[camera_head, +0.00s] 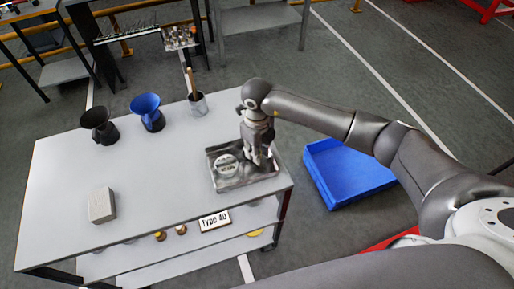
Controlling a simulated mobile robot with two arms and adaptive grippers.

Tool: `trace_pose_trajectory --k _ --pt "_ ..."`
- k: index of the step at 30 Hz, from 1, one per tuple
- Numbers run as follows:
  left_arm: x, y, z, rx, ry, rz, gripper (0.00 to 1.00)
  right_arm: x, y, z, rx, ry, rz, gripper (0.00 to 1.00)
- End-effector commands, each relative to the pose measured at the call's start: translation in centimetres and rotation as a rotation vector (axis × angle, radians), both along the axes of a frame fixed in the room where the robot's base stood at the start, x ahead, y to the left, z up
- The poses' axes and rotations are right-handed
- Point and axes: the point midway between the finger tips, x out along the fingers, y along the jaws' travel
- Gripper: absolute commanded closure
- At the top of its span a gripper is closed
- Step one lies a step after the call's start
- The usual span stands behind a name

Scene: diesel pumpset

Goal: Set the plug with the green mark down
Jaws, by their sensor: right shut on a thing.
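My right gripper (260,160) points down over the right part of a metal tray (238,186) near the table's right end. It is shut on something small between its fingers. The held thing is mostly hidden, and I cannot make out a plug or a green mark. A round pale object (227,166) lies in the tray to the left of the gripper. I cannot tell whether the held thing touches the tray. My left gripper is not in view.
The grey table (150,175) carries a black funnel (98,125), a blue funnel (148,112), a cup with a brush (198,103) and a grey block (101,205). A "Type 40" sign (215,221) is at the front. A blue bin (345,180) is right of the table. The table's middle is clear.

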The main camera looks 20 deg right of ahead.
Motion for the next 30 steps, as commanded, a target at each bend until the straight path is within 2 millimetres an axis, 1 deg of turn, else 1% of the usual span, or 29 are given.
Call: trace_pose_trajectory --k 5,9,10,11,12,20,23,24,26,30 --pt "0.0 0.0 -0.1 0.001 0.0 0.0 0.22 0.0 0.0 0.1 0.001 -0.002 0.001 1.0" --pt "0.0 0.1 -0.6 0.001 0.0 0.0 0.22 0.0 0.0 -0.4 0.001 -0.001 0.0 1.0" --pt "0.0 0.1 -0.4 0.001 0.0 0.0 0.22 0.0 0.0 -0.3 0.001 -0.001 0.0 0.72" --pt "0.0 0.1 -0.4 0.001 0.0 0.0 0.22 0.0 0.0 -0.2 0.001 -0.001 0.0 0.69" --pt "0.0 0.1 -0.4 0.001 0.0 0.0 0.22 0.0 0.0 -0.2 0.001 -0.001 0.0 0.67" --pt "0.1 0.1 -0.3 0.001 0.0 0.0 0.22 0.0 0.0 -0.2 0.001 -0.001 0.0 0.67" --pt "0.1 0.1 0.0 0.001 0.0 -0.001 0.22 0.0 0.0 0.2 0.001 -0.001 0.0 0.67" --pt "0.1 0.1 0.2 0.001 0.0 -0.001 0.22 0.0 0.0 0.4 0.001 -0.002 0.0 0.67" --pt "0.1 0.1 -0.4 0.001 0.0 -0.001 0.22 0.1 0.0 1.1 0.002 -0.005 0.001 0.67" --pt "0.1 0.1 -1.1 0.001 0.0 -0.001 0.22 0.2 0.0 3.9 0.001 -0.008 0.001 0.67"
